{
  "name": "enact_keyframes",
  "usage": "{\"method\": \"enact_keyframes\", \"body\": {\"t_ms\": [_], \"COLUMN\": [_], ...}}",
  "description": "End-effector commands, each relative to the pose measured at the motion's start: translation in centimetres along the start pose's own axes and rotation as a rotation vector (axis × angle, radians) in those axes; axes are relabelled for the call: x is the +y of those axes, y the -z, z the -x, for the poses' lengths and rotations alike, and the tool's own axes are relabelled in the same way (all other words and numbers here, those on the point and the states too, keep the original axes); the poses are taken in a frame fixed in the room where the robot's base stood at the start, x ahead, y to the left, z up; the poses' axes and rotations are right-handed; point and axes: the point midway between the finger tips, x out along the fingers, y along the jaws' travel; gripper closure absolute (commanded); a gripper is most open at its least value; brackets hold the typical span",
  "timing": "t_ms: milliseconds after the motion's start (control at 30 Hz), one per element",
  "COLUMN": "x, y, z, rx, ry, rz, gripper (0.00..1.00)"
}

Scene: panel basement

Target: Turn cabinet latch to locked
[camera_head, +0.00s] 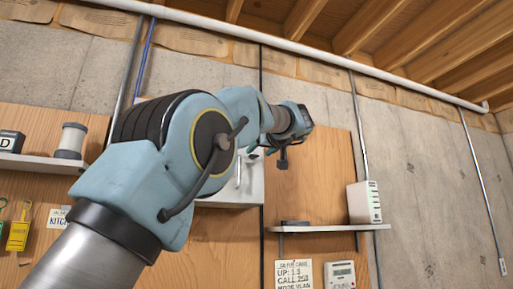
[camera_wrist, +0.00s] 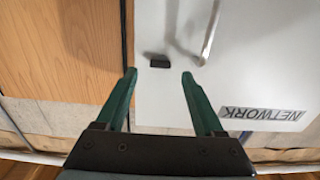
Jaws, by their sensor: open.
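The white cabinet (camera_head: 252,187) is on the wooden panel, partly hidden behind my arm in the head view. In the wrist view its white door (camera_wrist: 245,75) fills the right side, with an upside-down NETWORK label (camera_wrist: 262,114). A small black latch piece (camera_wrist: 159,61) sits on the door near its edge. A metal handle (camera_wrist: 211,32) is beside it. My gripper (camera_wrist: 159,77) is open, its green fingers in front of the door, with the black piece between and just beyond the tips in the picture. Nothing is between the fingers. I cannot tell whether they touch the door.
A shelf (camera_head: 330,228) right of the cabinet holds a white device (camera_head: 364,202) and a flat dark box (camera_head: 295,223). A left shelf (camera_head: 40,163) holds a spool (camera_head: 70,141). Conduits run along the concrete wall. A thin dark vertical strip borders the cabinet.

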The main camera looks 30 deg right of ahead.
Motion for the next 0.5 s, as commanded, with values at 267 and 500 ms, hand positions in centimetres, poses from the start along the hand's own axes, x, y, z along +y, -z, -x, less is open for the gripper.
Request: {"method": "enact_keyframes", "body": {"t_ms": [267, 500], "x": [0.0, 0.0], "y": [0.2, -0.1], "z": [-3.4, -3.8], "rx": [-0.001, -0.001], "ry": [0.001, -0.001], "rz": [-0.002, -0.001], "gripper": [0.3, 0.3]}}
